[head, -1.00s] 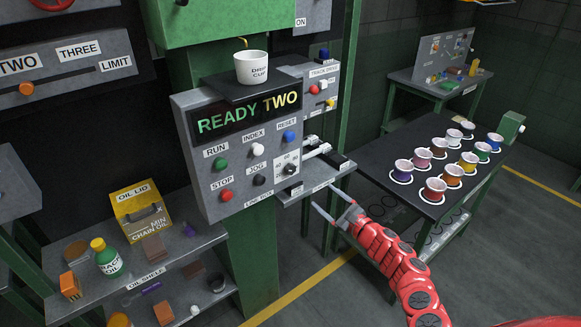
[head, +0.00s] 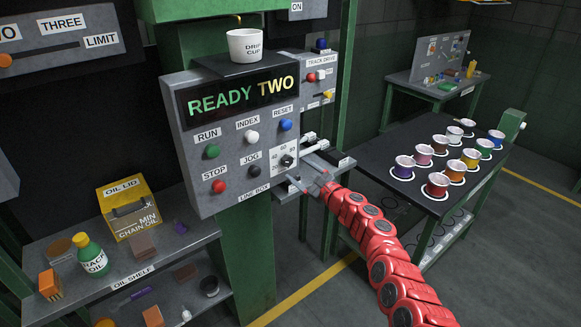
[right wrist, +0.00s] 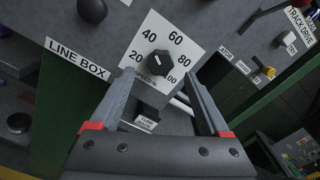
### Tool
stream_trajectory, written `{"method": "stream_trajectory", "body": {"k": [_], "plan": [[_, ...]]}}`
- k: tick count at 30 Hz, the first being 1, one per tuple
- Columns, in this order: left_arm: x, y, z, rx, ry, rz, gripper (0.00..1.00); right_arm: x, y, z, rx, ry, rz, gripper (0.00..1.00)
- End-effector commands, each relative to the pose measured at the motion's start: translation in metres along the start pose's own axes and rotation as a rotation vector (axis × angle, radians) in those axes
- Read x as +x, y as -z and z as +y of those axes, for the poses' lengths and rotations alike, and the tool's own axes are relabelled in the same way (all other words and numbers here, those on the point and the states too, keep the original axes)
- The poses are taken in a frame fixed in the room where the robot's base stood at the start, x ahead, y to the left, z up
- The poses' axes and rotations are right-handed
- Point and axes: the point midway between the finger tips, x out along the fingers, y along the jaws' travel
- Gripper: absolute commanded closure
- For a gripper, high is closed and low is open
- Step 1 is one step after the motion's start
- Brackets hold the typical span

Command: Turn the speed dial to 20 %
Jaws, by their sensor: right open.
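The speed dial (head: 287,160) is a small black knob on a white plate at the lower right of the line box panel. In the right wrist view the dial (right wrist: 158,64) is ringed by the marks 20, 40, 60, 80 and 100. A pale mark shows on the knob, but I cannot tell its exact reading. My right gripper (head: 296,170) is open in front of the plate. In the right wrist view its fingers (right wrist: 158,74) stand on the left and right of the knob, with gaps on both sides. My left gripper is out of view.
The jog knob (head: 255,172) and the red stop button (head: 219,186) sit left of the dial. The line box's display (head: 240,98) reads READY TWO. A small labelled shelf (head: 339,163) with levers is right beside the gripper. A dark table (head: 400,135) with several cups stands at right.

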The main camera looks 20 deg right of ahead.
Motion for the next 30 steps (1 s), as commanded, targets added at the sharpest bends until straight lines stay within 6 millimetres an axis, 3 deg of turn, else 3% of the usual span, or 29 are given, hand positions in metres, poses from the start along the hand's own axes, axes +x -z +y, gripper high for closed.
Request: {"method": "stream_trajectory", "body": {"k": [13,28,30], "plan": [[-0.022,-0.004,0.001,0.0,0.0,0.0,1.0,0.045,0.003,0.003,-0.005,-0.004,0.002,0.2],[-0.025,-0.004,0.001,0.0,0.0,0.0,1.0,0.053,0.0,-0.001,-0.001,0.002,0.0,0.2],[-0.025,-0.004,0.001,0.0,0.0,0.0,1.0,0.052,0.0,-0.001,-0.001,0.002,0.0,0.33]]}}
